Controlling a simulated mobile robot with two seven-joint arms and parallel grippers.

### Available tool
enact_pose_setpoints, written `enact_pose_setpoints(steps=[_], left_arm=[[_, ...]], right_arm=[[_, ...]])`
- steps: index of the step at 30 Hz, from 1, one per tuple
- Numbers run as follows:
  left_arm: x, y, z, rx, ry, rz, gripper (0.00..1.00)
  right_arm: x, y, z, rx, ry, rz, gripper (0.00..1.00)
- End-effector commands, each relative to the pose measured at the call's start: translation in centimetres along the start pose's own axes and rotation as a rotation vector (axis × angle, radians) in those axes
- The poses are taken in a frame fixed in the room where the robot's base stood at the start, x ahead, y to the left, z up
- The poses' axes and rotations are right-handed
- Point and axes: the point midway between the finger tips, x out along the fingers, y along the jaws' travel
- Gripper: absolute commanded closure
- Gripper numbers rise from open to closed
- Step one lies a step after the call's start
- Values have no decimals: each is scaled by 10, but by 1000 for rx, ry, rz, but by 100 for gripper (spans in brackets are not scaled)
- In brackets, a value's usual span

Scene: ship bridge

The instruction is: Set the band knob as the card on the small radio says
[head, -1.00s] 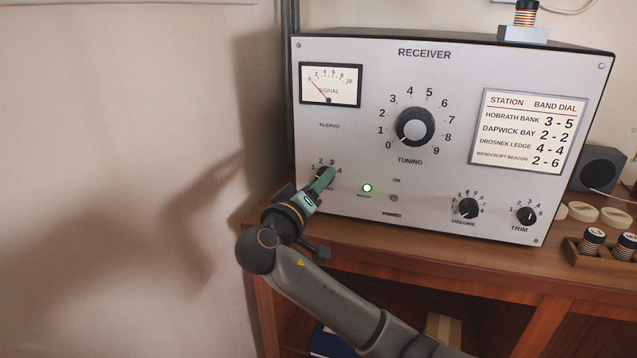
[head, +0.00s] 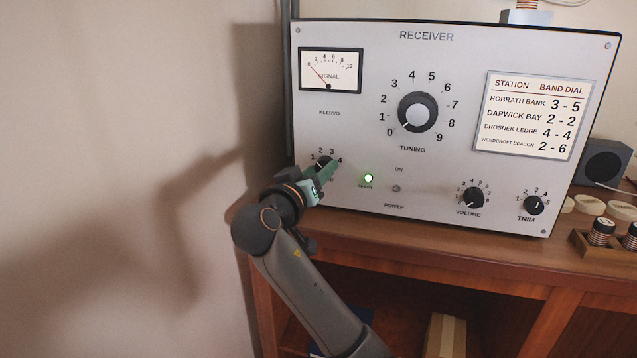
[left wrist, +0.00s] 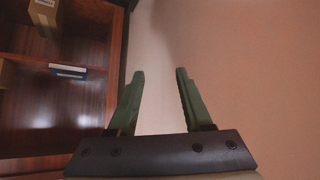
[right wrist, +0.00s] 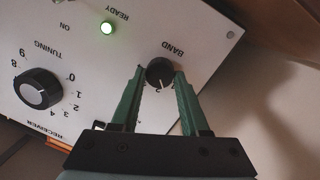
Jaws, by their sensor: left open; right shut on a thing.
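The black band knob (right wrist: 160,73) is on the receiver's lower left. In the right wrist view it sits between the fingertips of my right gripper (right wrist: 160,80), which is shut on it. Its white mark points toward the gripper, near a 2. In the head view the knob (head: 323,163) shows partly above the green fingers of my right gripper (head: 322,176); its pointer is hard to read there. My left gripper (left wrist: 158,75) is open and empty, seen in its own wrist view.
The receiver (head: 340,135) carries a station card (head: 530,115) with band and dial numbers, a tuning knob (head: 418,112) and a lit green ready lamp (head: 368,178). Volume (head: 473,197) and trim (head: 533,205) knobs are to its right. A bare wall (head: 120,120) is at left.

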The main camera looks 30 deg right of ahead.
Motion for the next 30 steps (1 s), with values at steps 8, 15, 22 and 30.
enact_pose_setpoints(steps=[8, 15, 22, 30], left_arm=[[8, -5, 22, 3, -14, -7, 50], [10, -8, 28, 5, -17, -11, 50], [11, -10, 32, 5, -22, -15, 50], [11, -10, 31, 5, -19, -15, 50]], right_arm=[[0, -1, 2, 214, -18, -18, 100], [0, 0, 1, 332, -27, -27, 100], [0, 1, 0, 383, -31, -30, 100], [0, 2, -1, 392, -32, -31, 100]])
